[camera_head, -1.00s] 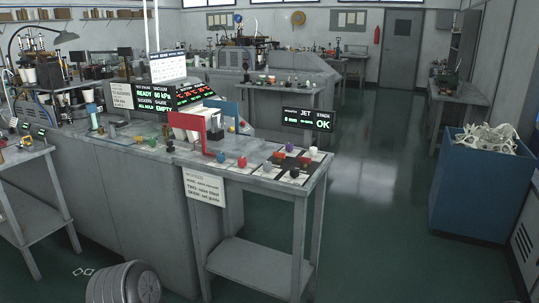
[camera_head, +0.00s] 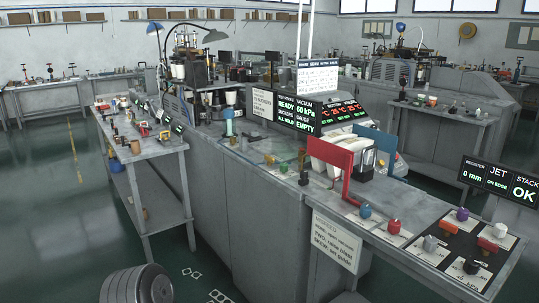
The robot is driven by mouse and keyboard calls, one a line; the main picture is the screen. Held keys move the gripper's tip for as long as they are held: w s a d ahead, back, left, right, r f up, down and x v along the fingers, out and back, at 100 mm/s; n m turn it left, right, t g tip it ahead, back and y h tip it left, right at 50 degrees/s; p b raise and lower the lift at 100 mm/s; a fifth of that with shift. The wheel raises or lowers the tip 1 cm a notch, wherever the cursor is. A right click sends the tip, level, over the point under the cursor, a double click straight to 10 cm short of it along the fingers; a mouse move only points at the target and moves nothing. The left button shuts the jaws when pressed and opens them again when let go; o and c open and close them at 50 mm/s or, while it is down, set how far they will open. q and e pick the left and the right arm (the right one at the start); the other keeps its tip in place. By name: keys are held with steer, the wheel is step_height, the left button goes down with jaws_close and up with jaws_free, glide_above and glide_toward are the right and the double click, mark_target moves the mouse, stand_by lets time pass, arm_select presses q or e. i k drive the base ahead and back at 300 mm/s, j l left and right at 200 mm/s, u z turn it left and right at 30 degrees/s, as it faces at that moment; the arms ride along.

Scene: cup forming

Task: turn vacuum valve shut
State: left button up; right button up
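Neither of my grippers is in view. I cannot tell for certain which part is the vacuum valve. On the grey counter (camera_head: 262,181), below the display board, stand a teal upright fitting (camera_head: 228,122), a small brass-coloured fitting (camera_head: 270,160) and a dark knob (camera_head: 304,178). They are too small to read a handle position. The display board (camera_head: 300,112) shows "VACUUM 60 kPa", "READY" and "EMPTY".
A red bracket (camera_head: 330,151) and a blue panel (camera_head: 382,146) stand right of the fittings. Coloured knobs, including a red one (camera_head: 394,226), sit on the bench at the right. A side table (camera_head: 150,152) with tools stands left, with open floor (camera_head: 60,200) beyond it.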

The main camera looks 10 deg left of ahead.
mark_target(271, 160)
steer(key=i+j, duration=0.4)
steer(key=i+j+u, duration=0.15)
steer(key=i+j, duration=0.25)
steer(key=j, duration=0.25)
steer(key=i+j, duration=0.85)
steer(key=i, duration=0.3)
steer(key=i+j+z, duration=0.1)
steer(key=z, duration=1.45)
